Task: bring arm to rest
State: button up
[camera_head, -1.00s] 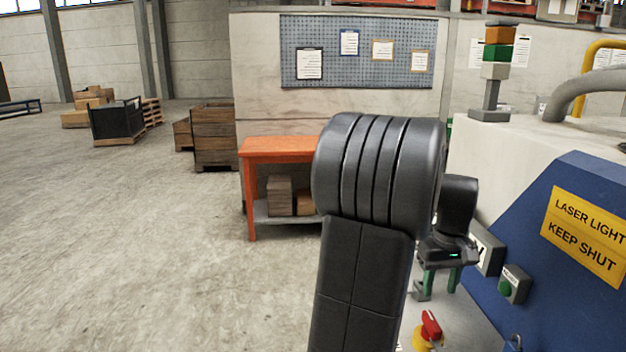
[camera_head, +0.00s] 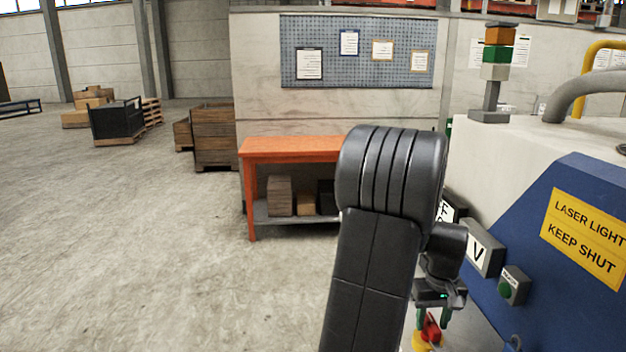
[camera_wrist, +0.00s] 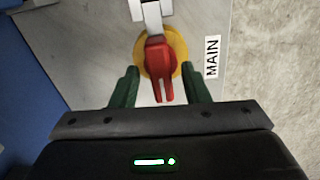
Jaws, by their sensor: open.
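My gripper (camera_head: 432,316) is open at the lower right of the head view, with green fingers pointing down. It is beside the blue machine and just above a red rotary switch (camera_head: 431,327) on a yellow disc. In the wrist view my gripper (camera_wrist: 160,82) has one finger on each side of the red switch handle (camera_wrist: 157,62), with visible gaps. The handle lies over the yellow disc (camera_wrist: 177,50), next to a "MAIN" label (camera_wrist: 212,57). I cannot tell how far the fingertips are above the switch. My dark arm stands bent in the middle of the head view.
The blue machine (camera_head: 565,215) with a yellow laser sign (camera_head: 585,232) is close on the right. A grey box marked "V" (camera_head: 482,252) and a green button box (camera_head: 513,286) stick out from it. An orange bench (camera_head: 285,147) stands behind my arm.

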jog(key=m, duration=0.4)
jog(key=shift+m, duration=2.3)
